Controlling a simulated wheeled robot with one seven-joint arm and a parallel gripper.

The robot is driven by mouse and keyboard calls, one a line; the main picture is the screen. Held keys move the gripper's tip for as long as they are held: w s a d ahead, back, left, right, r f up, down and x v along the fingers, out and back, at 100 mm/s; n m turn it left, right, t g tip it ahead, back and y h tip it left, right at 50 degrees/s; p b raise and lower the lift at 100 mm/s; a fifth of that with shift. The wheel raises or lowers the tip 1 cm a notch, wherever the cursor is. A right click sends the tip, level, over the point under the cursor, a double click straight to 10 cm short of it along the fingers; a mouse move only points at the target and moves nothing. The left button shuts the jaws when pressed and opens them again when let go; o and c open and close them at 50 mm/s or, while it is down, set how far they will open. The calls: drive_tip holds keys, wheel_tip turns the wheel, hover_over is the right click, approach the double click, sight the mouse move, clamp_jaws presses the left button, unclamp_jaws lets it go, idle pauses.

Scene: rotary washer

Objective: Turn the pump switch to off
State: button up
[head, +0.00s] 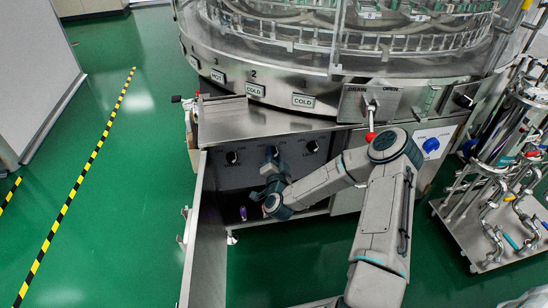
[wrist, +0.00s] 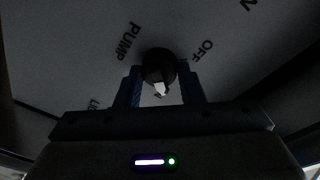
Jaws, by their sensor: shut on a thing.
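The pump switch is a round black knob (wrist: 155,62) on a grey panel in the wrist view, with a pale mark on its lower part. PUMP is printed to its left and OFF to its right. My gripper (wrist: 160,72) has its two blue fingers on either side of the knob, shut on it. In the head view my gripper (head: 271,163) is at the control panel (head: 240,178) inside the open cabinet and hides the pump switch. I cannot tell exactly which label the mark points at.
A similar black knob (head: 231,157) is left of my gripper and another knob (head: 312,147) is right of it. The open cabinet door (head: 205,250) stands at the left. A steel ledge (head: 250,122) overhangs the panel. Green floor is clear at the left.

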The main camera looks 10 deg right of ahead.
drive_tip(key=shift+f+n+t+y+b, duration=0.1)
drive_tip(key=shift+n+t+y+b, duration=0.2)
drive_tip(key=shift+n+b, duration=1.9)
drive_tip(key=shift+f+n+t+y+b, duration=0.15)
drive_tip(key=shift+n+y+b, duration=0.25)
drive_tip(key=shift+n, duration=3.55)
drive_tip(key=shift+r+n+t+y+b, duration=0.1)
drive_tip(key=shift+n+t+y+b, duration=0.25)
drive_tip(key=shift+n+b, duration=1.8)
drive_tip(key=shift+n+p, duration=0.85)
drive_tip(key=shift+n, duration=0.25)
drive_tip(key=o, duration=1)
drive_tip(key=shift+s, duration=0.2)
drive_tip(key=s+f+p, duration=0.1)
drive_tip(key=s, duration=1.2)
drive_tip(key=shift+s+f, duration=0.25)
drive_tip(key=shift+f, duration=0.15)
